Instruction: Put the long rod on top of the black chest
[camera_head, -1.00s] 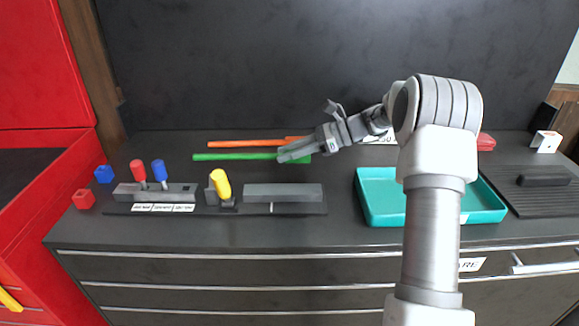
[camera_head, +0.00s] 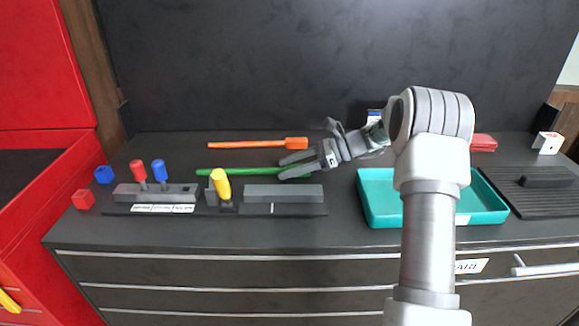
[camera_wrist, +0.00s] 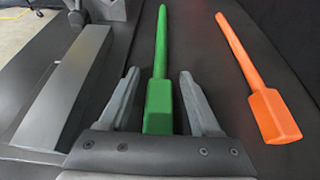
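A green rod (camera_head: 242,172) with a thicker block end lies along the dark bench top, behind the yellow-handled fixture. It also shows in the wrist view (camera_wrist: 158,95). An orange rod (camera_head: 245,144) of similar shape lies behind it and shows at right in the wrist view (camera_wrist: 252,80). My gripper (camera_head: 288,167) is open, its fingers (camera_wrist: 162,100) on either side of the green rod's block end, with visible gaps. The dark drawer cabinet (camera_head: 230,268) carries both rods on its top. I cannot tell whether it is the black chest; no other black chest is clear.
A yellow handle (camera_head: 220,183) and a grey bar (camera_head: 283,193) stand in front of the green rod. Red (camera_head: 138,170) and blue (camera_head: 159,172) levers are at left, a teal tray (camera_head: 381,214) at right. A red open box (camera_head: 45,215) borders the left side.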

